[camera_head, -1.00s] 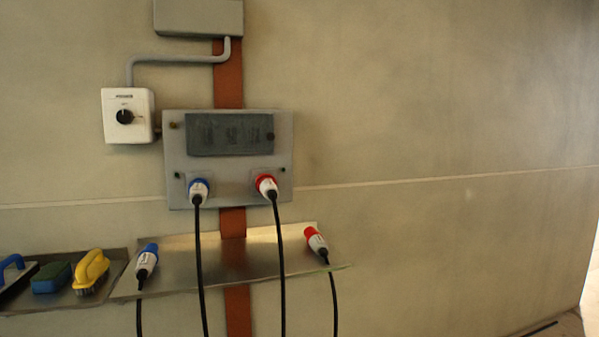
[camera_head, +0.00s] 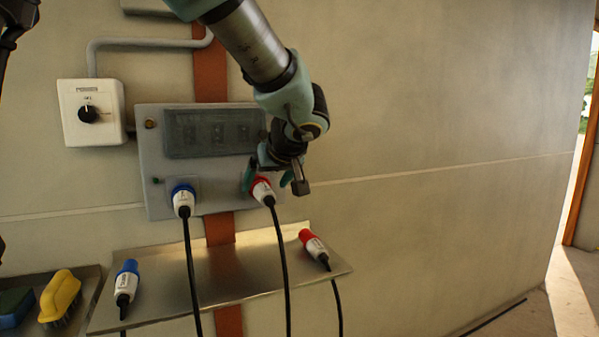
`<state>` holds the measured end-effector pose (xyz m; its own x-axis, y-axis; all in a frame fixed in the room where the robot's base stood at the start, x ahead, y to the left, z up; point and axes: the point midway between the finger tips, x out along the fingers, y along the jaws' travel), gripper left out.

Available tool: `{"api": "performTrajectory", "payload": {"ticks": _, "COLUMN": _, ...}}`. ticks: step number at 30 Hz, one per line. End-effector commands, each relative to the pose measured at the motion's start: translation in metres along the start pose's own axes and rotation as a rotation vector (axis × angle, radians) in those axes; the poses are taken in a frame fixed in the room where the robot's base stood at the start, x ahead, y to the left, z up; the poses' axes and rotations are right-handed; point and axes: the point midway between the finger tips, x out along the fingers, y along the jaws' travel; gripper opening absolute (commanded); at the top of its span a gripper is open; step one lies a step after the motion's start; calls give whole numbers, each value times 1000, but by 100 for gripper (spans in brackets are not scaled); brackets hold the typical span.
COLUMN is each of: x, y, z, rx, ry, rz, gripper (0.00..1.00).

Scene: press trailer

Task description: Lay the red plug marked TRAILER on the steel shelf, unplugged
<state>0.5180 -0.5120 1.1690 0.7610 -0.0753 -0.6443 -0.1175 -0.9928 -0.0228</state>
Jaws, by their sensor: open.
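A red-collared plug (camera_head: 262,190) with a white body and black cable sits in the right socket of the grey panel (camera_head: 150,160). The lettering on both red plugs is too small to read, so I cannot tell which is marked TRAILER.
A blue-collared plug (camera_head: 184,198) sits in the left socket. Another blue plug (camera_head: 126,284) lies at the shelf's left end. A white switch box (camera_head: 92,112) is left of the panel. A yellow brush (camera_head: 60,295) lies on the left tray. The shelf's middle has bare room behind the hanging cables.

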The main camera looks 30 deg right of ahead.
Motion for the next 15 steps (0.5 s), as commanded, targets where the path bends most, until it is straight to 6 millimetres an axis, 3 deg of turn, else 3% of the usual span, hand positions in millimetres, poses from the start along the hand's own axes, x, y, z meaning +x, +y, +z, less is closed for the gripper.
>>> {"api": "performTrajectory", "payload": {"ticks": 6, "x": -5, "y": 12, "z": -6, "rx": -15, "ry": 29, "rz": 17, "gripper": 90}}
{"api": "performTrajectory", "payload": {"ticks": 15, "x": 24, "y": 12, "z": -6, "rx": -14, "ry": 26, "rz": 14, "gripper": 90}}
